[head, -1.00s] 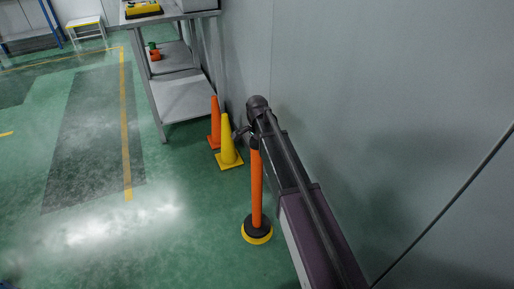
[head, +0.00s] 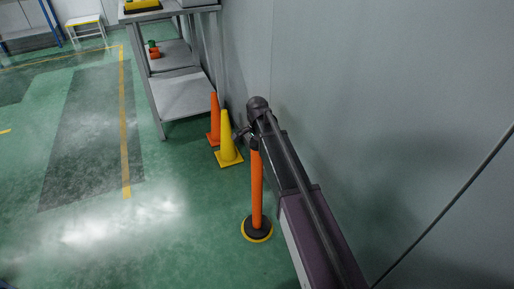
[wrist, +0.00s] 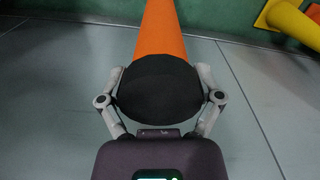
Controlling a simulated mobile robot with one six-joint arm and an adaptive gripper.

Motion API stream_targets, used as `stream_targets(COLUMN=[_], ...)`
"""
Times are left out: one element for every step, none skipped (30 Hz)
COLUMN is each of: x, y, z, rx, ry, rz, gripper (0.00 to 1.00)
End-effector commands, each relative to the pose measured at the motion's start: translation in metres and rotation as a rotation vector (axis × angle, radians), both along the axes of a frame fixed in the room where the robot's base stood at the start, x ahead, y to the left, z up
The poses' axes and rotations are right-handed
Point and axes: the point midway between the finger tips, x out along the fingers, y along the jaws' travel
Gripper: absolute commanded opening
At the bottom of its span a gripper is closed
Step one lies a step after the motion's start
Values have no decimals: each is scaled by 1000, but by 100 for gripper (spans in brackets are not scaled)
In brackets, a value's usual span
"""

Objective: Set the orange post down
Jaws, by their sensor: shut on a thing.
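The orange post (head: 257,185) stands upright beside the grey wall, with a black knob on top and a round black base. The base sits over a yellow disc (head: 269,234) on the green floor. The disc's rim shows around it, and any small gap under the base cannot be made out. My gripper (head: 254,141) is shut on the post's top. In the wrist view, the two fingers of my gripper (wrist: 160,92) close on either side of the black knob (wrist: 160,88), with the orange shaft (wrist: 161,35) beyond it.
A yellow cone (head: 227,138) and an orange cone (head: 214,118) stand just behind and left of the post. A metal shelf table (head: 185,98) stands beyond them. The wall (head: 390,130) is close on the right. Floor (head: 190,215) to the left is clear.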

Motion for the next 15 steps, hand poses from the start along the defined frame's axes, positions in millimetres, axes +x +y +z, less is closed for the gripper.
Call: stream_targets(x=[0,0,0,0,0,0,0,0,0,0,0,0,0,0,0], y=[0,0,0,0,0,0,0,0,0,0,0,0,0,0,0], z=[1,1,1,1,1,1,1,0,0,-1,-2,-1,-1,-1,-1], rx=[0,0,0,0,0,0,0,0,0,0,0,0,0,0,0], ry=[0,0,0,0,0,0,0,0,0,0,0,0,0,0,0], rz=[0,0,0,0,0,0,0,0,0,0,0,0,0,0,0], gripper=[22,22,22,22,22,22,22,22,22,22,22,95,100,100,100])
